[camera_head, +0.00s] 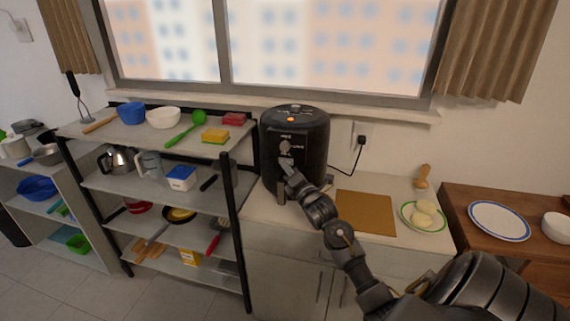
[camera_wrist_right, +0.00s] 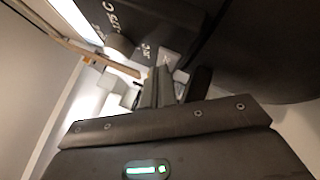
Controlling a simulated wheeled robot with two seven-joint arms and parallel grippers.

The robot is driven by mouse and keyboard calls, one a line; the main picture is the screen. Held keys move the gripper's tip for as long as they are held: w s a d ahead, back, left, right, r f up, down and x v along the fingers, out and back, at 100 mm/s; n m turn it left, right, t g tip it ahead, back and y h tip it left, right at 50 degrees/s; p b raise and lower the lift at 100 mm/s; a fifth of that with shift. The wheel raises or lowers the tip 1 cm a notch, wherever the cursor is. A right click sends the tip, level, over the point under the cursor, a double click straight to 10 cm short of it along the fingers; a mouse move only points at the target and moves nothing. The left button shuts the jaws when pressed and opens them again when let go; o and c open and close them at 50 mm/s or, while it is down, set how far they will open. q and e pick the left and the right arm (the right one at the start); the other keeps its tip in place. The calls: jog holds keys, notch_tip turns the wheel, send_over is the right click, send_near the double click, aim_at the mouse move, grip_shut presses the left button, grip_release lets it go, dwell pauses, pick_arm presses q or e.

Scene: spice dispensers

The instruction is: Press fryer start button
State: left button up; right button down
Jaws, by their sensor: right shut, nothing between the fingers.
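The black air fryer (camera_head: 296,128) stands on the counter below the window. A small orange light shows on its top. Its front has a round knob (camera_head: 285,146) and white lettering. My right gripper (camera_head: 285,163) is at the front of the fryer, just below the knob, shut and empty. In the right wrist view the gripper's fingers (camera_wrist_right: 160,84) are together, close to the dark fryer front (camera_wrist_right: 190,18). A pale square (camera_wrist_right: 169,57) on the panel lies by the fingertips. I cannot tell whether the fingers touch it. My left gripper is not in view.
A wooden board (camera_head: 366,212) and a green-rimmed plate (camera_head: 423,216) with pale food lie right of the fryer on the counter. A black power cord runs to the wall socket. A shelf (camera_head: 100,182) with bowls and utensils stands left. My right arm crosses the counter front.

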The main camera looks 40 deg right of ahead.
jog(key=shift+a, duration=0.1)
jog(key=shift+s+a+p, duration=0.35)
jog(key=shift+s+a, duration=0.1)
jog(key=shift+a, duration=0.1)
jog(key=shift+a, duration=0.1)
jog(key=shift+s+a+p, duration=0.5)
jog(key=shift+s+a, duration=0.25)
jog(key=shift+a, duration=0.25)
jog(key=shift+s+a+p, duration=0.45)
jog(key=shift+s+a, duration=0.25)
jog(key=shift+a, duration=0.25)
